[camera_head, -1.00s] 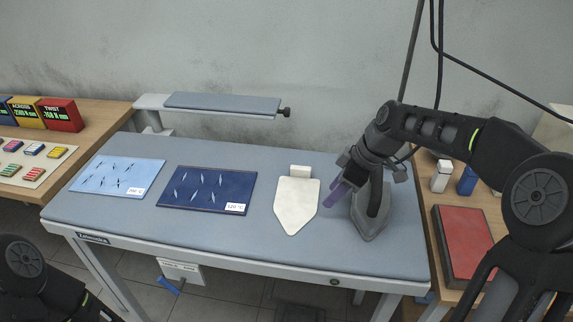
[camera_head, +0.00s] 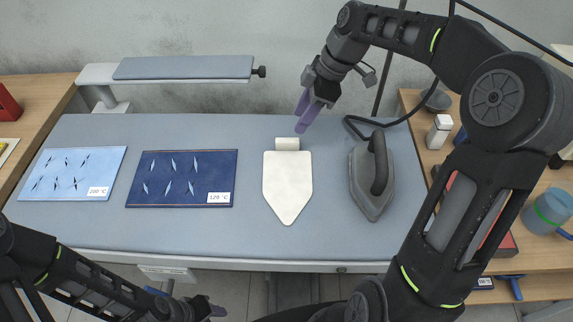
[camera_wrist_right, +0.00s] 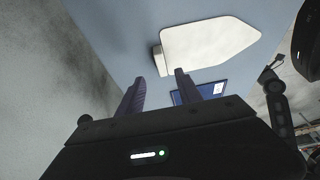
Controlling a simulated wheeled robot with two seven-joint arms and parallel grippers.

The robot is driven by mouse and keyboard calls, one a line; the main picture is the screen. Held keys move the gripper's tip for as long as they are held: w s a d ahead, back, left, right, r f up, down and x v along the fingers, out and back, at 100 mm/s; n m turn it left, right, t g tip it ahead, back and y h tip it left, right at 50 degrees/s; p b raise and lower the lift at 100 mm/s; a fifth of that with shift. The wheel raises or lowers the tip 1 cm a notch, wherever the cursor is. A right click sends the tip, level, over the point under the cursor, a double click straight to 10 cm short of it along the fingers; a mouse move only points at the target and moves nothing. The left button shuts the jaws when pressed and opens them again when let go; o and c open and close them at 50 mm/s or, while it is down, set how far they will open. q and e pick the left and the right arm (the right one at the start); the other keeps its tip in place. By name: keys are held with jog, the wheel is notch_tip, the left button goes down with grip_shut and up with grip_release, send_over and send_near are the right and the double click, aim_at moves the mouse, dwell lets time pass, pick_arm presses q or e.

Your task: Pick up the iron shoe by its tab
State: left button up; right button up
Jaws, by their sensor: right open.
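The iron shoe (camera_head: 287,186) is a cream, pointed plate lying flat on the ironing table, its point toward the front edge. Its block-like tab (camera_head: 287,144) stands at the back end. My right gripper (camera_head: 306,112) has purple fingers and is open and empty, above and just behind the tab, a little to its right. In the right wrist view the fingers (camera_wrist_right: 158,88) are spread apart, with the shoe (camera_wrist_right: 210,43) beyond them and the tab (camera_wrist_right: 158,60) near its left end. My left gripper (camera_head: 213,311) is low at the bottom edge, mostly cut off.
The iron (camera_head: 372,178) stands right of the shoe with its cord behind it. A dark blue cloth (camera_head: 181,196) and a light blue cloth (camera_head: 72,191) lie to the left on the table (camera_head: 250,229). A raised grey sleeve board (camera_head: 182,67) is at the back left.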

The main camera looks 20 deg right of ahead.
aim_at(288, 140)
jog(key=shift+x, duration=1.25)
jog(key=shift+a+f+p, duration=0.15)
jog(key=shift+f+p, duration=0.2)
jog(key=p+x, duration=0.1)
jog(key=x, duration=0.3)
jog(key=shift+a+f, duration=0.15)
jog(key=shift+f, duration=0.05)
jog(key=shift+c, duration=0.4)
grip_shut()
